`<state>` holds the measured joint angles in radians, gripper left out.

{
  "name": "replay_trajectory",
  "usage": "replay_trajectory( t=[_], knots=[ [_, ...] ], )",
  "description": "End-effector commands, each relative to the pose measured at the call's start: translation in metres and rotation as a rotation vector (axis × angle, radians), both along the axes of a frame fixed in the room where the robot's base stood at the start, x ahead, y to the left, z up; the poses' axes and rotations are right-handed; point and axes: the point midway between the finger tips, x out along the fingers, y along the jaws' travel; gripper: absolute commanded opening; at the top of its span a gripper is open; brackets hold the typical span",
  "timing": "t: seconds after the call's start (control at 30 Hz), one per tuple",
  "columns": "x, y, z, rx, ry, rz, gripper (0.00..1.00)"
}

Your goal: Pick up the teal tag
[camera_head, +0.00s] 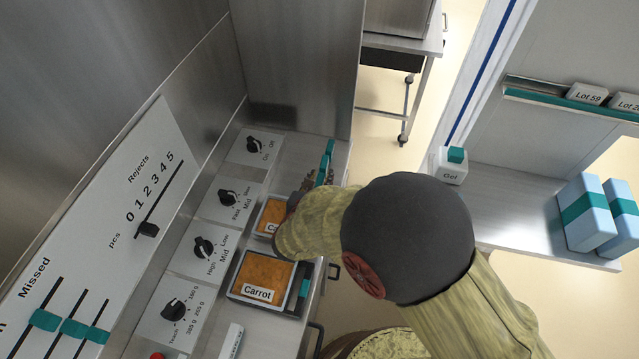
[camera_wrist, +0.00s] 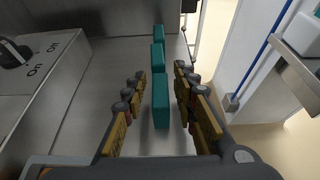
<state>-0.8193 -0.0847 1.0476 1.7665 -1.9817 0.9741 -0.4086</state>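Several upright teal tags stand in a row on the steel counter in the wrist view: the nearest tag (camera_wrist: 161,101), a middle tag (camera_wrist: 157,57) and a far tag (camera_wrist: 173,44). In the head view, teal tags (camera_head: 327,158) show at the counter's right edge, just beyond my gripper (camera_head: 311,181). My gripper (camera_wrist: 160,75) is open in the wrist view. Its two fingers lie on either side of the nearest tag, with visible gaps on both sides. Which of these is the task's tag, I cannot tell. My arm hides part of the counter in the head view.
A carrot tray (camera_head: 237,293) and a second orange-filled tray (camera_head: 262,228), partly hidden by my arm, sit on the counter. A panel of black knobs (camera_head: 204,247) lies to the left, with a tall steel wall behind. A Gel box (camera_head: 452,168) stands on a shelf at right.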

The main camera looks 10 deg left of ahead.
Motion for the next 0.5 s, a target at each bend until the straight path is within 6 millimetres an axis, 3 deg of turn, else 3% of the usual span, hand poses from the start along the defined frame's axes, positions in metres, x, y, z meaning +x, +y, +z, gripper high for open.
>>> replay_trajectory(
  t=[0.5],
  knots=[
    [-0.0003,-0.0002,-0.0003,0.0,0.0,0.0,0.0]
  ],
)
